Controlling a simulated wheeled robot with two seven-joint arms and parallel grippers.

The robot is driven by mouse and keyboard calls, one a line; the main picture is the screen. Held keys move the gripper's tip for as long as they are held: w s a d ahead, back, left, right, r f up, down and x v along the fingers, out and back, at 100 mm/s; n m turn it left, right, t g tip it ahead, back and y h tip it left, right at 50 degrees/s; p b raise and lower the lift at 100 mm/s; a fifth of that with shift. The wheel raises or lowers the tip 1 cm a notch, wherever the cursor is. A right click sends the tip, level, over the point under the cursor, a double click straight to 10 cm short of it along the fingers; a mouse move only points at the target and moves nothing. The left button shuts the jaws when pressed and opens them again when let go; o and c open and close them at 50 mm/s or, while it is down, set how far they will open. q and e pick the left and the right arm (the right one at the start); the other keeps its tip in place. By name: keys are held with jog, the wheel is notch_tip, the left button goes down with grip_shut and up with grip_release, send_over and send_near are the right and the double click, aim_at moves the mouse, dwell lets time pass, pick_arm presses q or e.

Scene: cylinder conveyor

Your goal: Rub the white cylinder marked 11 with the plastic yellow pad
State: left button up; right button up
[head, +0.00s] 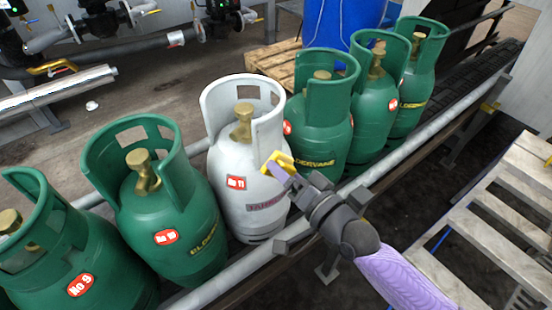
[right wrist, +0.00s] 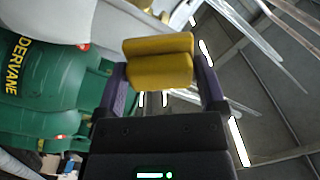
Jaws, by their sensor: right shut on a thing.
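The white cylinder (head: 240,180) stands upright in the row, with a red label marked 11 and a dark band of lettering low on its body. My right gripper (head: 282,170) is shut on the yellow pad (head: 277,163). The pad is at the right side of the white cylinder's upper body; I cannot tell whether it touches. In the right wrist view the yellow pad (right wrist: 160,62) sits between the two fingers, and part of the white cylinder (right wrist: 62,18) shows at the upper left. My left gripper is not in view.
Several green cylinders stand on both sides, one close at left (head: 170,215) and one close at right (head: 320,120). A grey rail (head: 375,172) runs along the front of the row. Wooden slats (head: 480,215) are at the right. Pipes and valves (head: 70,65) are at the back left.

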jog(key=shift+s+d, duration=0.1)
jog(key=shift+p+v, duration=0.4)
jog(key=shift+v, duration=1.05)
